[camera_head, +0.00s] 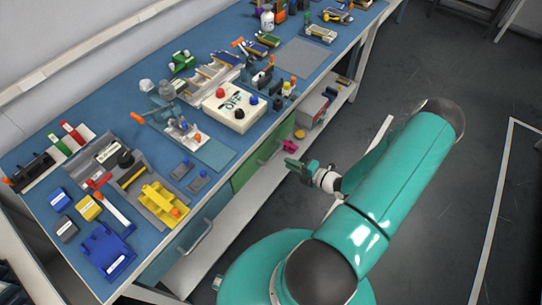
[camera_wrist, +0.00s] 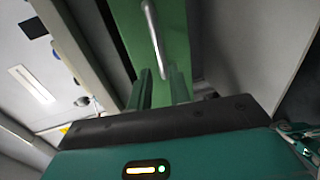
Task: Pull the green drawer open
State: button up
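The green drawer (camera_head: 246,172) sits under the front edge of the blue workbench, in the middle of the head view. In the wrist view its green front (camera_wrist: 181,35) fills the upper middle, with a pale metal bar handle (camera_wrist: 154,38) on it. My gripper (camera_head: 290,163) is in front of the drawer, just right of it in the head view. In the wrist view its two green fingers (camera_wrist: 159,88) stand apart, with the near end of the handle showing between or just beyond their tips. I cannot tell whether they touch it. The drawer looks closed.
The blue workbench (camera_head: 222,151) is crowded with tools, coloured blocks and a white box (camera_head: 232,108). Another drawer handle (camera_head: 203,235) juts out lower left. A lower shelf (camera_head: 238,212) runs beneath. Grey floor (camera_head: 440,100) lies open at the right.

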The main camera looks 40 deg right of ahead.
aim_at(273, 155)
jog(key=x, duration=0.9)
jog(key=shift+a, duration=0.1)
grip_shut()
